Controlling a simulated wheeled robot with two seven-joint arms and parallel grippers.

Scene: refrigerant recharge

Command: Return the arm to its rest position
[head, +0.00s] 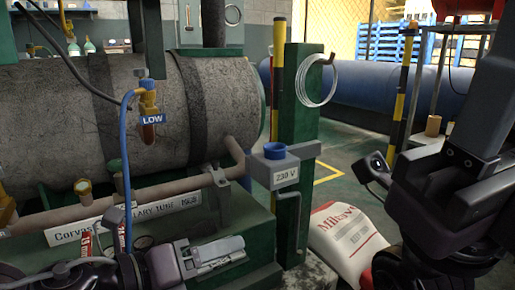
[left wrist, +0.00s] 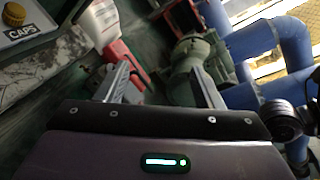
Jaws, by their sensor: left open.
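My left gripper (head: 218,250) is low in the head view, in front of the green base of the machine. In the left wrist view (left wrist: 163,84) its two grey fingers stand wide apart with nothing held between them. Behind the fingers are a red object (left wrist: 120,58) and a grey-green fitting (left wrist: 187,62), and I cannot tell if they touch. My right arm (head: 450,175) fills the right side of the head view, bent and dark. Its fingers do not show.
A green post (head: 302,105) carries a 230 V box (head: 285,176). A white sack (head: 350,238) lies on the floor. Blue pipe (head: 350,97) runs behind.

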